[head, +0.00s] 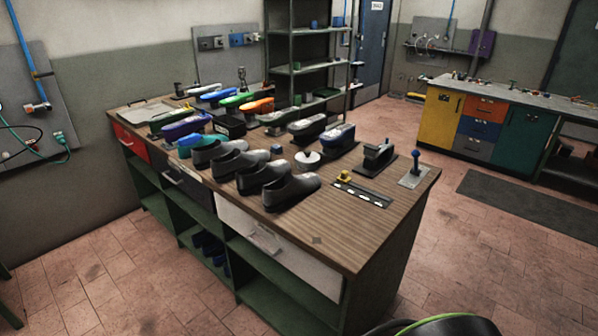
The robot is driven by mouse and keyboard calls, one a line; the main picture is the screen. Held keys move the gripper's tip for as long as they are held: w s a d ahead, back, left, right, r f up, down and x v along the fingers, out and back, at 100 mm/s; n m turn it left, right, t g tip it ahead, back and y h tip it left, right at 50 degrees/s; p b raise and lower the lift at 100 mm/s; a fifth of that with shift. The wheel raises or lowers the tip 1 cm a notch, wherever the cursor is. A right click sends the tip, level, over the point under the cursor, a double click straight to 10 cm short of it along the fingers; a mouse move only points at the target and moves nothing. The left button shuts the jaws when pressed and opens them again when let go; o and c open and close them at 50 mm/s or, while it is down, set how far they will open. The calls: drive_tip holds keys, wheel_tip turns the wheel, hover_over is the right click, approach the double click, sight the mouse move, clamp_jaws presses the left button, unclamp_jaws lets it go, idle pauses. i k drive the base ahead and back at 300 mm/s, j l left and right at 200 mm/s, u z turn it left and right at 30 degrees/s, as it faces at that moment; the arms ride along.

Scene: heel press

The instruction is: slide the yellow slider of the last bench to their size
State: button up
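A small yellow slider (346,177) sits at the left end of a dark flat scale strip (368,194) with pale marks. The strip lies on the wooden top of the near bench (345,237), toward its right part. The marks are too small to read. My gripper is not in view.
Several dark shoes (262,172) stand left of the strip. A black press-like device (377,157) and a blue-knobbed lever (415,168) stand behind and right of it. Another bench (508,90) stands at the back right, with open floor between.

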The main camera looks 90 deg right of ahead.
sight(343, 178)
drive_tip(key=k+z, duration=0.35)
drive_tip(key=k, duration=0.15)
drive_tip(key=k+l+z, duration=0.1)
drive_tip(key=k+z, duration=0.25)
drive_tip(key=k, duration=0.2)
drive_tip(key=k+l+z, duration=0.15)
drive_tip(key=l+z, duration=0.2)
drive_tip(key=l, duration=0.3)
drive_tip(key=l+z, duration=0.35)
drive_tip(key=l, duration=0.35)
drive_tip(key=i+l+z, duration=0.2)
drive_tip(key=l, duration=0.15)
drive_tip(key=i+l+z, duration=0.25)
drive_tip(key=k+l, duration=0.05)
drive_tip(key=l, duration=0.05)
